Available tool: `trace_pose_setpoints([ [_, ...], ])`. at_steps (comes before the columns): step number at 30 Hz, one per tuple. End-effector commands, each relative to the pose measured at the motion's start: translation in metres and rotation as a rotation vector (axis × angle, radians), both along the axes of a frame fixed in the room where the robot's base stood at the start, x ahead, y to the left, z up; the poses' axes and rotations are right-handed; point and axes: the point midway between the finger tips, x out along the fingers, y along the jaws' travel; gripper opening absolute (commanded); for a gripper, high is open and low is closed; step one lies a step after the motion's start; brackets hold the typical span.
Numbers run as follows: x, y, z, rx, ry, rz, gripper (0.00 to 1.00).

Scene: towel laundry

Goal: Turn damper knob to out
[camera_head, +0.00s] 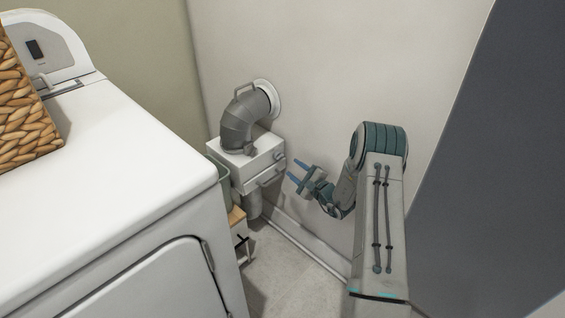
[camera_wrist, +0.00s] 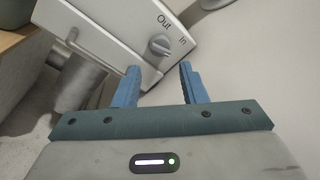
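The damper knob (camera_wrist: 159,45) is a small round grey knob on the front of a white box (camera_wrist: 115,25). The words "Out" and "In" are printed above it and to its upper right in the wrist view; I cannot tell for sure which one it points at. In the head view the knob (camera_head: 279,156) is small, on the box's right-hand face. My gripper (camera_wrist: 159,68) is open and empty. Its two blue fingers point toward the knob, which shows between and beyond the fingertips, apparently apart from them. In the head view my gripper (camera_head: 294,170) is just right of the box.
A grey duct elbow (camera_head: 240,121) runs from the box top to the wall. A bar handle (camera_wrist: 85,52) juts from the box's front. A white dryer (camera_head: 120,170) with a wicker basket (camera_head: 22,115) stands left.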

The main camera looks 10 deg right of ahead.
Motion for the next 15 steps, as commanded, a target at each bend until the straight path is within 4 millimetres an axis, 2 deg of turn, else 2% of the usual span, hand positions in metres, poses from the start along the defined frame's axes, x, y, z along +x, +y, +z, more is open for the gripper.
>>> trace_pose_setpoints([
  [6,0.040,0.023,-0.003,-0.002,-0.001,0.004,0.38],
  [10,0.056,0.032,-0.002,0.000,0.001,0.002,0.38],
  [15,0.067,0.038,-0.001,0.000,0.001,0.002,0.38],
])
